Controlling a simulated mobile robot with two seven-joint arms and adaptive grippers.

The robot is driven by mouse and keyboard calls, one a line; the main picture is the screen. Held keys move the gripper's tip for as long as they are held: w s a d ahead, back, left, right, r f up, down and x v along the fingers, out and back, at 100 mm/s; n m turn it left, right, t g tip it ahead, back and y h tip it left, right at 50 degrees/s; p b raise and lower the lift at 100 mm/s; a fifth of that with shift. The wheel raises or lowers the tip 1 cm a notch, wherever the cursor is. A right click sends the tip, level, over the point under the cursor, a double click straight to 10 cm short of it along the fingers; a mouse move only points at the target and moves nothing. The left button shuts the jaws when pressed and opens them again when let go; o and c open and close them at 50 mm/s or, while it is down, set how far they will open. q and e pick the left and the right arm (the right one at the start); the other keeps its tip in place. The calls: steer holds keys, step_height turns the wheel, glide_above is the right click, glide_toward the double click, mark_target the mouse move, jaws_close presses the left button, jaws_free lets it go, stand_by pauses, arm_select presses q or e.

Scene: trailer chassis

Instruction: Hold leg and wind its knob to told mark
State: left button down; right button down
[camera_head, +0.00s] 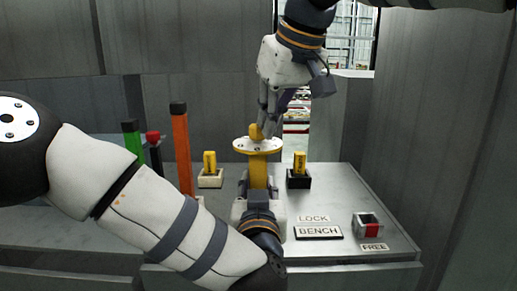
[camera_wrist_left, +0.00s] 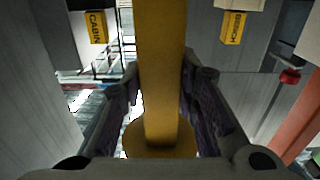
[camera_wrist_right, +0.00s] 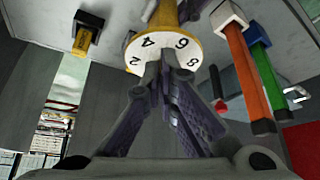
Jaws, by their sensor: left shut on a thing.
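The yellow leg (camera_head: 258,172) stands upright on the grey bench, topped by a white dial plate (camera_head: 257,146) and a yellow knob (camera_head: 256,132). My left gripper (camera_head: 257,195) is shut around the leg below the dial; the left wrist view shows the leg (camera_wrist_left: 160,70) between both fingers. My right gripper (camera_head: 266,122) points down at the knob, fingertips close together. In the right wrist view the dial (camera_wrist_right: 150,48) shows 2, 4, 6 and 8; the fingers (camera_wrist_right: 165,62) cover part of it and the knob, so their grip on it is unclear.
Signs reading LOCK (camera_head: 313,219), BENCH (camera_head: 318,232) and FREE (camera_head: 374,247) lie at the bench's front right, near a box with a red part (camera_head: 368,225). Yellow tags stand in a pale holder (camera_head: 210,181) and a black holder (camera_head: 299,181). Orange (camera_head: 181,150) and green (camera_head: 132,141) posts stand left.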

arm_select(q)
steer(key=shift+s+d, duration=0.1)
steer(key=shift+d, duration=0.1)
arm_select(e)
steer(key=shift+s+a+f, duration=0.2)
steer(key=shift+s+a, duration=0.1)
steer(key=shift+a, duration=0.35)
arm_select(q)
steer(key=shift+d, duration=0.1)
arm_select(e)
steer(key=shift+a, duration=0.15)
steer(key=shift+s, duration=0.1)
steer(key=shift+s, duration=0.2)
arm_select(q)
steer(key=shift+a, duration=0.25)
arm_select(e)
step_height(320, 180, up, 6)
steer(key=shift+d+r, duration=0.15)
steer(key=shift+d, duration=0.15)
arm_select(q)
steer(key=c, duration=1)
jaws_free()
steer(key=shift+o, duration=0.2)
